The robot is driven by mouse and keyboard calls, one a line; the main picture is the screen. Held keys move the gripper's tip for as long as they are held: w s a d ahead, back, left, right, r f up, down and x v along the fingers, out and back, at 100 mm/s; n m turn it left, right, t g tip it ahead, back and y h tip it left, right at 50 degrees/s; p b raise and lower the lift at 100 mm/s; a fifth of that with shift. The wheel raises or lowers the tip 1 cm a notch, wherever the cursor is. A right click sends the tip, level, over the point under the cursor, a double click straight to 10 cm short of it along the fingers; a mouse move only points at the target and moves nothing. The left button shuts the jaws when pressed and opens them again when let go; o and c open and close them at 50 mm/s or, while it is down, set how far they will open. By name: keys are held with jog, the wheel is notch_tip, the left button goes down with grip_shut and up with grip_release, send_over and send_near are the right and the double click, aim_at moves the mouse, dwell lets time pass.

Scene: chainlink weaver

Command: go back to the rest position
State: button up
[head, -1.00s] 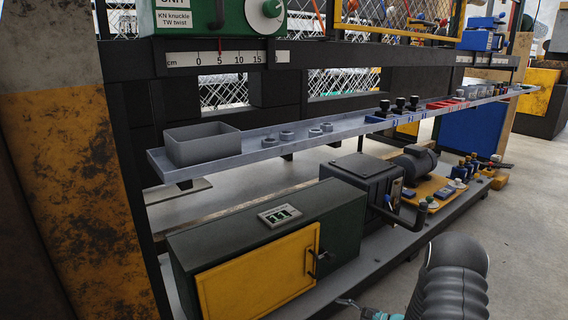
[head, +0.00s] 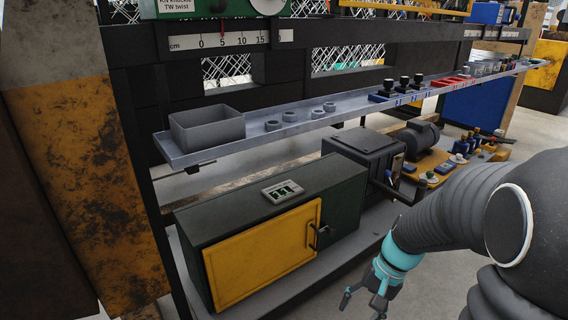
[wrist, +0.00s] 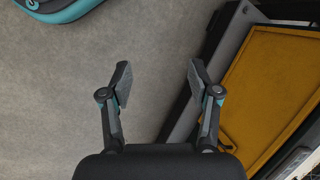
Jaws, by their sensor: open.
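My gripper (head: 366,303) hangs low in the head view, at the lower right of the cabinet with the yellow door. In the wrist view my gripper (wrist: 158,84) shows its two fingers spread apart with only grey floor between them. It is open and empty. The yellow door (head: 262,256) is shut in its dark green cabinet (head: 345,196). The door also shows at the right of the wrist view (wrist: 275,90), apart from the fingers.
A long grey shelf (head: 255,136) above the cabinet carries a grey bin (head: 207,129) and several nuts. A motor (head: 417,137) and small parts stand on the lower deck. A rusty yellow post (head: 85,190) rises at the left. Grey floor (wrist: 60,90) is clear below my gripper.

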jog(key=s+r+n+t+h+p, duration=0.2)
jog(key=s+r, duration=0.3)
jog(key=r, duration=0.6)
jog(key=s+a+r+n+t+h+p, duration=0.1)
jog(key=s+r+n+t+h+p, duration=0.1)
jog(key=r, duration=0.9)
jog(key=s+n+t+p, duration=0.1)
jog(key=s+t, duration=0.1)
jog(key=s, duration=0.1)
jog(key=shift+t+p, duration=0.3)
jog(key=shift+p, duration=0.05)
